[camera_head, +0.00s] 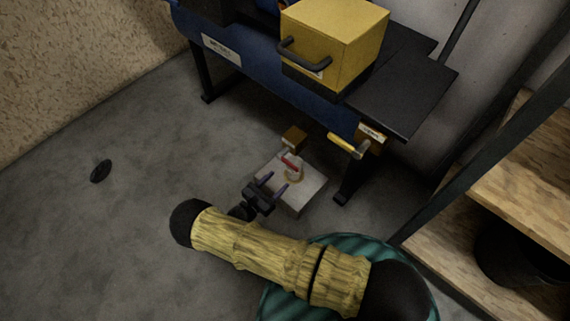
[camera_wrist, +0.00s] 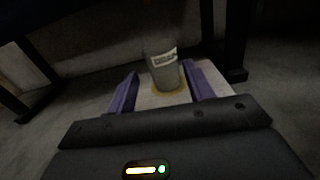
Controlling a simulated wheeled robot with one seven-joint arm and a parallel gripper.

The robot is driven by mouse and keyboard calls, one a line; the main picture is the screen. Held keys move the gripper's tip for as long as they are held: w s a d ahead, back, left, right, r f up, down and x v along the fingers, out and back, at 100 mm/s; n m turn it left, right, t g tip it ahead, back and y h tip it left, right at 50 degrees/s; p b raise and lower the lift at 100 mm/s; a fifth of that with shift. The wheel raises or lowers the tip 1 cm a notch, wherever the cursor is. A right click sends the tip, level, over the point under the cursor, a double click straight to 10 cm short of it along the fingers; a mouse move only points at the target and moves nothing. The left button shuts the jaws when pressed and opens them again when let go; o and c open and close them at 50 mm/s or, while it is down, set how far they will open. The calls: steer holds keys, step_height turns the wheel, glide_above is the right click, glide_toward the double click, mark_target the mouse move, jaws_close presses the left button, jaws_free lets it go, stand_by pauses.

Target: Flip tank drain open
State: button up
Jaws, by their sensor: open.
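A low pale block (camera_head: 311,189) lies on the floor under the blue machine. A small red lever (camera_head: 291,162) and a pale round fitting are on top of it; no readable label marks it as the tank drain. My gripper (camera_head: 273,184) is open at the near left edge of the block, its purple fingers pointing toward the fitting. In the wrist view, a grey labelled cylinder (camera_wrist: 164,73) stands upright on the pale block between the spread fingers of my gripper (camera_wrist: 160,69). I cannot tell whether they touch. The red lever cannot be made out there.
The blue machine (camera_head: 255,75) carries a yellow box (camera_head: 335,45) and stands on dark legs. A yellow handle (camera_head: 345,144) sticks out from its lower edge. A small brown box (camera_head: 294,136) is behind the block. Wooden shelves (camera_head: 525,160) stand at right. Floor at left is mostly clear.

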steer(key=shift+t+h, duration=0.5)
steer(key=s, duration=0.1)
steer(key=s+a+r+b, duration=0.1)
steer(key=s, duration=0.3)
steer(key=shift+a+r, duration=0.2)
steer(key=shift+r, duration=0.05)
jaws_close()
steer(key=s+r+t+b, duration=0.1)
steer(key=s+r, duration=0.1)
steer(key=s, duration=0.3)
steer(key=shift+s+a+r+h, duration=0.25)
steer(key=shift+r+h, duration=0.1)
steer(key=shift+h, duration=0.05)
steer(key=shift+w, duration=0.1)
steer(key=w+d+r+p, duration=0.4)
steer(key=w+d+r, duration=0.2)
steer(key=w, duration=0.1)
steer(key=shift+w+r+p, duration=0.2)
steer(key=shift+w+p, duration=0.05)
steer(key=shift+p, duration=0.05)
